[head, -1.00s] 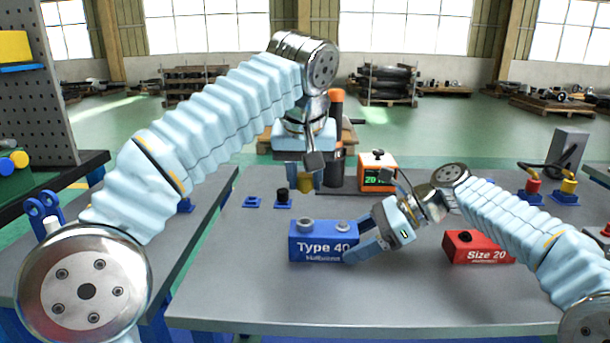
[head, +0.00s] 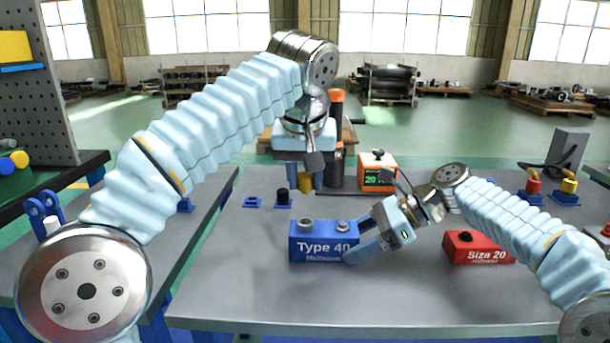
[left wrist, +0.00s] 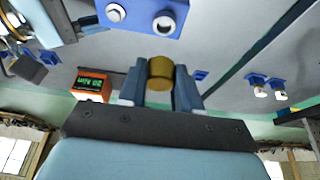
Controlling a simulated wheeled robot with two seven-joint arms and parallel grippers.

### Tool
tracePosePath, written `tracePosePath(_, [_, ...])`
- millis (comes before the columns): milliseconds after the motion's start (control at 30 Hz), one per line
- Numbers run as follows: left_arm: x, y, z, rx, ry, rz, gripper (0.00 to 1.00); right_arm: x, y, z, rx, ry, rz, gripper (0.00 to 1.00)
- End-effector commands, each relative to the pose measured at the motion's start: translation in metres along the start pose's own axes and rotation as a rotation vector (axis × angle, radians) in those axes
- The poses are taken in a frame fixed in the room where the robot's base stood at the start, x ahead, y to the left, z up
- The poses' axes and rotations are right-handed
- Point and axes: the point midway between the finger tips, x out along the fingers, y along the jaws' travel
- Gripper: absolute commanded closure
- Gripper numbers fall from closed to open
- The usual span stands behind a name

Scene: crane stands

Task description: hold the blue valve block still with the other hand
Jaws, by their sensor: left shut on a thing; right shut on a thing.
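The blue valve block (head: 318,247), labelled "Type 40", sits on the grey table with two round fittings on top. My right gripper (head: 362,250) is shut on the block's right end. My left gripper (head: 306,186) points down above the table, behind the block and apart from it. It is shut on a brass-coloured cylindrical piece (head: 306,182). In the left wrist view the brass piece (left wrist: 160,73) is between the two fingers, and the blue block (left wrist: 140,18) is at the top edge with its two fittings showing.
A red block (head: 478,248) labelled "Size 20" stands at right. An orange device with a green display (head: 378,174) stands at the back. A black-capped piece in a blue holder (head: 283,198) is left of my left gripper. The table front (head: 330,300) is clear.

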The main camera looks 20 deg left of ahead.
Motion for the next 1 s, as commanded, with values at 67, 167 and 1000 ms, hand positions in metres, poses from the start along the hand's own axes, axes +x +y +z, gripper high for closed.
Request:
tracePosePath(67, [0.000, 0.000, 0.000, 0.000, 0.000, 0.000, 1.00, -0.001, 0.000, 0.000, 0.000, 0.000, -0.002, 0.73])
tracePosePath(167, [0.000, 0.000, 0.000, 0.000, 0.000, 0.000, 1.00, -0.001, 0.000, 0.000, 0.000, 0.000, -0.002, 0.73])
tracePosePath(1000, [0.044, 0.000, 0.018, 0.000, 0.000, 0.000, 1.00, -0.001, 0.000, 0.000, 0.000, 0.000, -0.001, 0.73])
